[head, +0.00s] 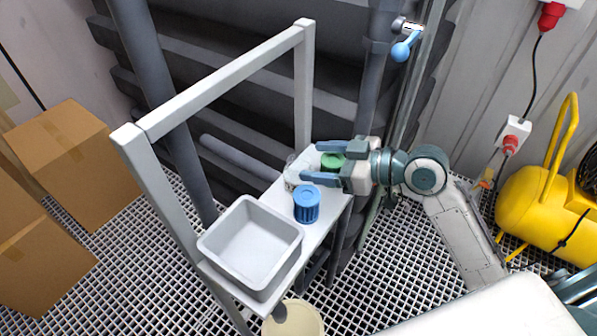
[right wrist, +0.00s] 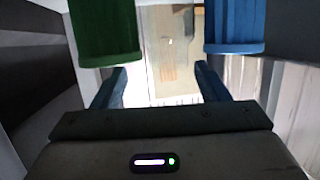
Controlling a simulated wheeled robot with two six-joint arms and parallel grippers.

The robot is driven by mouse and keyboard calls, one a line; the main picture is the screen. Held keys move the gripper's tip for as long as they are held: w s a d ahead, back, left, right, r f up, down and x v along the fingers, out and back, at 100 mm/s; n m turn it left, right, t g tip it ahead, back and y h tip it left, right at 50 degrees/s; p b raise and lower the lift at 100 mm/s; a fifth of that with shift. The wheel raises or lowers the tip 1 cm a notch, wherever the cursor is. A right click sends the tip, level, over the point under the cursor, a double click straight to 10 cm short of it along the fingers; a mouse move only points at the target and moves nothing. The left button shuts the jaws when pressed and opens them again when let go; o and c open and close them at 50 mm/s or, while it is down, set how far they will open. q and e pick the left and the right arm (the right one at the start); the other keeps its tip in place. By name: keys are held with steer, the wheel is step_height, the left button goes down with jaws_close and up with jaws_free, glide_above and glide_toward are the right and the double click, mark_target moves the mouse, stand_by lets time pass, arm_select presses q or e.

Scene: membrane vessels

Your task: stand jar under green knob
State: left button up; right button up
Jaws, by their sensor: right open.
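A green ribbed knob (head: 333,160) shows at the far right end of the white shelf, in the gap between my right gripper's fingers in the head view. It also shows at the upper left of the right wrist view (right wrist: 103,30). A blue ribbed knob (head: 306,204) is nearer, and it shows at the upper right of the wrist view (right wrist: 235,28). A pale, see-through object, perhaps the jar (head: 291,172), is just left of the fingertips; its outline is unclear. My right gripper (head: 309,163) is open, its fingers pointing left. My left gripper is not in view.
A grey bin (head: 244,231) occupies the near part of the shelf. A white frame (head: 220,80) rises along its far side. A blue-handled valve (head: 402,48) is on a pipe behind. A cream round container (head: 294,318) is below, and a yellow machine (head: 545,205) stands right.

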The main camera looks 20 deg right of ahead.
mark_target(291, 159)
steer(key=shift+w+a+f, duration=0.1)
steer(key=shift+w+a, duration=0.2)
steer(key=shift+a, duration=0.3)
steer(key=shift+w+a+f+p, duration=0.1)
steer(key=shift+w+a+p, duration=0.15)
steer(key=shift+a+p, duration=0.25)
steer(key=shift+w+a+p, duration=0.2)
steer(key=shift+a+p, duration=0.25)
steer(key=shift+p+x, duration=0.45)
steer(key=shift+x, duration=0.4)
steer(key=shift+w+a+f, duration=0.35)
steer(key=shift+a+f, duration=0.05)
steer(key=shift+a, duration=0.15)
steer(key=shift+c, duration=0.2)
steer(key=c, duration=1.1)
steer(key=shift+r, duration=0.1)
